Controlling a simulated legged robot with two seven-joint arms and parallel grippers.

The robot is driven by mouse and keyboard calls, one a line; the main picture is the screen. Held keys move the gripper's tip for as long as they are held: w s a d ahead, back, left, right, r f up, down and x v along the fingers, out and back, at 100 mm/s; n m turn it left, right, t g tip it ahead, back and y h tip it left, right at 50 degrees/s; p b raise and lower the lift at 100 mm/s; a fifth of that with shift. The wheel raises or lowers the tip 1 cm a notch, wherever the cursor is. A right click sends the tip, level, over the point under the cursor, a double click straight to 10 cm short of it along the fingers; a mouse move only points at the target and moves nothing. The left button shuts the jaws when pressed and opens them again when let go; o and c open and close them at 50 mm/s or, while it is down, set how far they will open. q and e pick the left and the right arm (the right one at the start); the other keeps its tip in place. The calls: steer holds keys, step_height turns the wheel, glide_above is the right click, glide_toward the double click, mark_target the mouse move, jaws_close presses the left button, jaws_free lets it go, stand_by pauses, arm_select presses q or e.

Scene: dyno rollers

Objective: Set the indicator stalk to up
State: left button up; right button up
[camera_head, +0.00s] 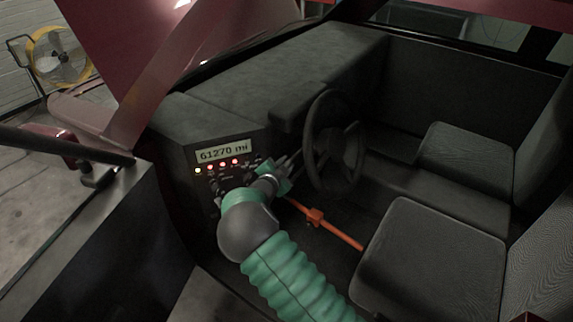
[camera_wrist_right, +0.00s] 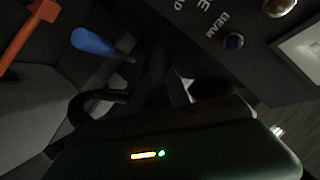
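A blue paddle-shaped lever (camera_wrist_right: 92,42), which looks like the indicator stalk, shows at upper left in the right wrist view. I cannot make it out in the head view, where my right gripper is in front of that area. My right gripper (camera_head: 287,165) is between the dashboard panel and the dark steering wheel (camera_head: 333,142), close to the wheel's left side. Its fingers are dark and partly hidden, so I cannot tell whether they are open or touch anything. My left gripper is not in view.
The dashboard panel has a lit odometer display (camera_head: 222,153), small lights and knobs left of my right gripper. An orange lever (camera_head: 340,232) lies below, and also shows in the right wrist view (camera_wrist_right: 28,35). Two grey seats (camera_head: 430,245) are at right. An open door stands at left.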

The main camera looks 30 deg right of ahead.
steer(key=shift+a, duration=0.1)
jaws_close()
steer(key=shift+d, duration=0.2)
steer(key=shift+d+r, duration=0.1)
steer(key=shift+r, duration=0.2)
stand_by(0.5)
